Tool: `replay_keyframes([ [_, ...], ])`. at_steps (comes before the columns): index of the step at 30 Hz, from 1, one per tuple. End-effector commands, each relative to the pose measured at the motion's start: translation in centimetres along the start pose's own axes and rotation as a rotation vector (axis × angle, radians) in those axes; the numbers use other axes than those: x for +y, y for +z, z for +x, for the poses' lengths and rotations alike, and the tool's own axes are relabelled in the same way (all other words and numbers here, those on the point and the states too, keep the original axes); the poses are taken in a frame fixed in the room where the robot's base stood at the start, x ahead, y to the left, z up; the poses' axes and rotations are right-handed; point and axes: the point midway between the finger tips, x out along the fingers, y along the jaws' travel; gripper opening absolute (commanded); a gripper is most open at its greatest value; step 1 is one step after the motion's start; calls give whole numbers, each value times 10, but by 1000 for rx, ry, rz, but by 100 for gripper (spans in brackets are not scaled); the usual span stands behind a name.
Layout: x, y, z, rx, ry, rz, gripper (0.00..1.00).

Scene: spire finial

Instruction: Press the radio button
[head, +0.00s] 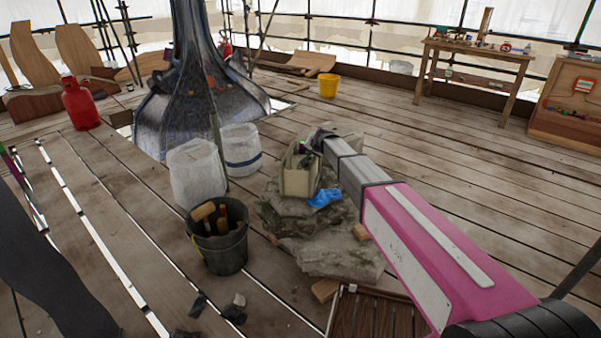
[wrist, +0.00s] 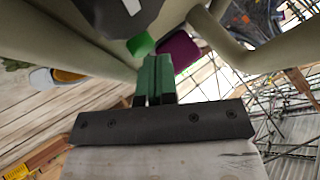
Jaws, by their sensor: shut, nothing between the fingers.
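The radio (head: 297,181) is a beige box on a pile of grey stone slabs in the middle of the head view. In the wrist view its beige tubular frame (wrist: 225,52) fills the upper part, around a dark face. A green piece (wrist: 140,44) and a purple piece (wrist: 180,50) show beyond my fingertips; I cannot tell which is the button. My gripper (wrist: 155,62) has green fingers shut together, empty, reaching inside the frame. Its tips are close to the green piece; contact cannot be told. In the head view my gripper (head: 309,143) is at the radio's top, partly hidden.
A blue glove (head: 324,197) lies on the stones beside the radio. A black bucket of tools (head: 220,245) and white containers (head: 197,175) stand to the left. A yellow bucket (head: 328,86) and a workbench (head: 476,55) stand farther back.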

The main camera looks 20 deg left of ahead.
Motion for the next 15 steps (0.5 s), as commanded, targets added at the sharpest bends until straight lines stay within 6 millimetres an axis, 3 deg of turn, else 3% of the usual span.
replay_keyframes([
  [15,4,4,5,-1,0,0,0],
])
